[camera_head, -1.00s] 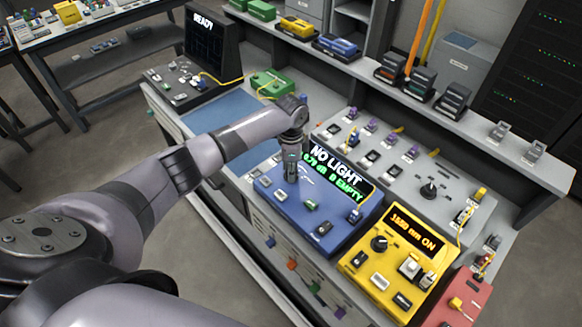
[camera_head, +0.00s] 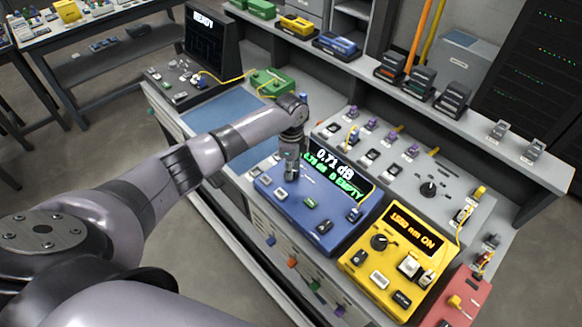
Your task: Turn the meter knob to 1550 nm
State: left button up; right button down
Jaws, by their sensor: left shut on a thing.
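The blue meter (camera_head: 338,212) sits on the workbench in the head view. Its screen (camera_head: 341,170) reads 0.71 dB, with a smaller green line below that ends in EMPTY. My left gripper (camera_head: 290,176) points down onto the left part of the meter's top face, beside the screen. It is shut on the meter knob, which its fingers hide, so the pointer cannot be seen. My right gripper is not in view.
Right of the meter stands a yellow box (camera_head: 359,281) with a black knob (camera_head: 380,242) and a lit orange "nm ON" display (camera_head: 411,231). A red box (camera_head: 466,308) is beyond it. A grey panel (camera_head: 462,190) with connectors lies behind. A blue mat (camera_head: 222,112) lies left.

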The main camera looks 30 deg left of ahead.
pick_arm(q)
jog(key=o, duration=1.2)
jog(key=shift+c, duration=0.2)
jog(key=shift+r, duration=0.1)
notch_tip(320, 180, up, 12)
